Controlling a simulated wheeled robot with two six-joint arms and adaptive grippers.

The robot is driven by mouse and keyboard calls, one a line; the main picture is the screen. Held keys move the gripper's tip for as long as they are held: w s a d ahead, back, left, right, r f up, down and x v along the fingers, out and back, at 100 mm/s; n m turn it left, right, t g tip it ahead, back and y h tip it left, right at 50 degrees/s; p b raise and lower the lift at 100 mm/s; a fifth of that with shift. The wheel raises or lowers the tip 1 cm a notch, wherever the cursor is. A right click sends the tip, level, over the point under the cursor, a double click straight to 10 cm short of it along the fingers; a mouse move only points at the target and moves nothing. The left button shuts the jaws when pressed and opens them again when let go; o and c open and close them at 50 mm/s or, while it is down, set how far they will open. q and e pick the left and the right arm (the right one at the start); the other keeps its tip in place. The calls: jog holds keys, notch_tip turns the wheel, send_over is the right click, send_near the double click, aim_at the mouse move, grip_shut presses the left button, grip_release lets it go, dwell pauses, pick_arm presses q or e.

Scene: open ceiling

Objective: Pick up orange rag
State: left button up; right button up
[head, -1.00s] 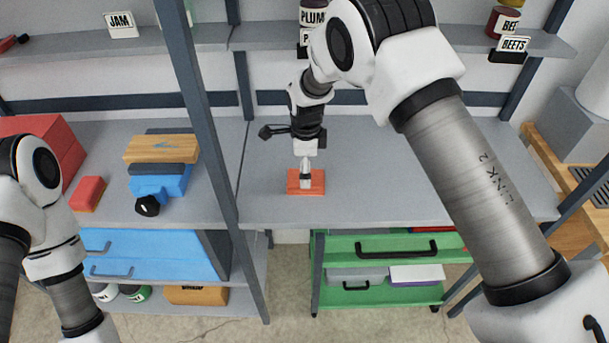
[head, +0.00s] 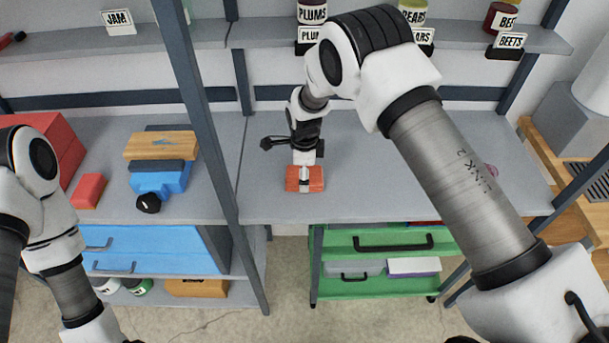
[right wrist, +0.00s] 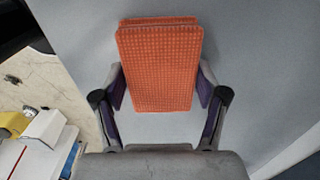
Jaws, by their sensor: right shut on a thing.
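The orange rag (head: 314,180) lies folded on the grey middle shelf, near its front edge. In the right wrist view the rag (right wrist: 158,70) shows a waffle texture and fills the space between the two fingers. My right gripper (head: 304,184) points down onto the rag from above. In the right wrist view my right gripper (right wrist: 160,92) is shut on the rag's sides. I cannot tell whether the rag is clear of the shelf. The left arm shows at the left edge, but its gripper is out of view.
The grey shelf (head: 400,180) is mostly clear around the rag. A dark upright post (head: 205,110) stands to its left, with a blue tool (head: 160,182) and a red block (head: 88,191) beyond. A green drawer cart (head: 375,285) stands below. Jars line the upper shelf (head: 270,36).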

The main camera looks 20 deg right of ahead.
jog(key=shift+w+r+b, duration=0.2)
jog(key=shift+r+b, duration=0.3)
jog(key=shift+b, duration=0.1)
jog(key=shift+s+d+r+b, duration=0.15)
jog(key=shift+r+b, duration=0.15)
jog(key=shift+r, duration=0.2)
jog(key=shift+s+d+r+b, duration=0.15)
jog(key=shift+r+b, duration=0.1)
jog(key=shift+r, duration=0.2)
jog(key=s+d+b, duration=0.1)
jog(key=s+d, duration=0.1)
jog(key=s, duration=0.2)
jog(key=s+d+r+b, duration=0.1)
jog(key=s+d, duration=0.2)
jog(key=s, duration=0.1)
jog(key=s+d+b, duration=0.2)
jog(key=s+d, duration=0.1)
jog(key=s, duration=0.1)
jog(key=shift+d+r, duration=0.2)
jog(key=shift+r, duration=0.1)
jog(key=shift+s+d+r, duration=0.1)
jog(key=shift+s+d, duration=0.15)
jog(key=shift+s, duration=0.05)
